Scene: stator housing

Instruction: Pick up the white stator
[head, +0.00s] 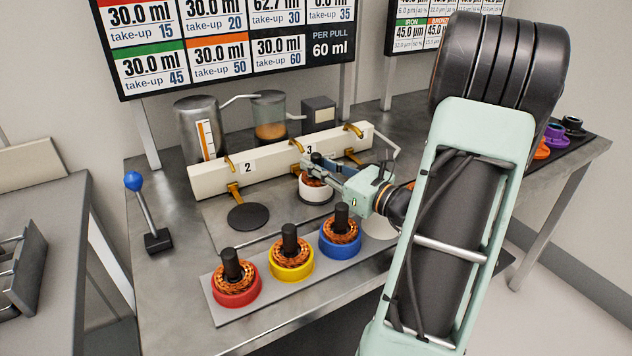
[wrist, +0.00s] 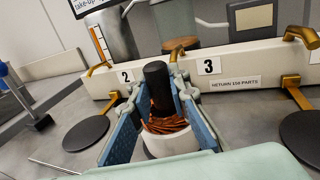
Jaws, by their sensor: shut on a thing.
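The white stator (head: 316,194) is a white ring with copper windings, in front of the long white block in the head view. In the wrist view the white stator (wrist: 166,144) shows between the fingers, with a black post (wrist: 157,88) rising at its middle. My gripper (head: 316,170) is shut on it. In the wrist view the blue-padded fingers of my gripper (wrist: 160,110) lie on either side of the post and windings. The stator looks upright. Whether its base touches the table is hard to tell.
Red (head: 237,292), yellow (head: 291,267) and blue (head: 340,242) stators with black posts stand on a grey plate (head: 222,316). The white block (head: 215,180) with brass spouts runs behind. A black disc (head: 248,217) lies left of my gripper. A blue-knobbed lever (head: 134,182) stands far left.

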